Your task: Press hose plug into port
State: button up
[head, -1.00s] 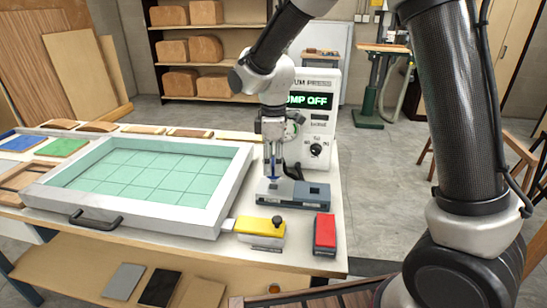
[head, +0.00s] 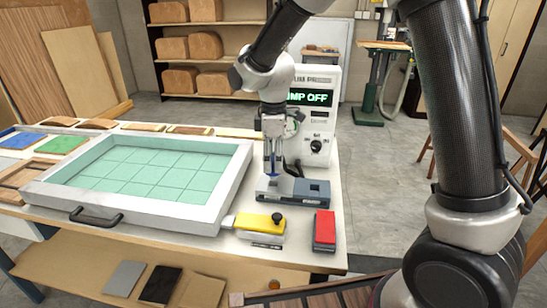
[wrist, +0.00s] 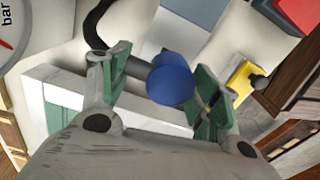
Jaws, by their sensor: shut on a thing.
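My gripper (head: 273,143) is shut on a blue hose plug and points down above the grey-blue block (head: 315,187) on the bench. The blue plug (wrist: 170,78) sits between the green finger pads in the wrist view, with a dark hose (wrist: 97,30) curving away to the left. In the head view the plug (head: 272,166) is a thin blue shape under the fingers, over the left part of the block. I cannot tell whether it touches the block. The port is not clearly visible.
The white-framed press bed (head: 225,200) with a green gridded sheet lies left. A yellow block with black knob (head: 262,224) and a red block (head: 324,228) sit in front. The pump unit (head: 318,110) reading "PUMP OFF", partly covered, stands behind. Free floor lies right.

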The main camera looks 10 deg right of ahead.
jog(key=shift+f, duration=1.9)
dwell(1.9)
jog(key=o, duration=1.2)
jog(key=shift+c, duration=0.2)
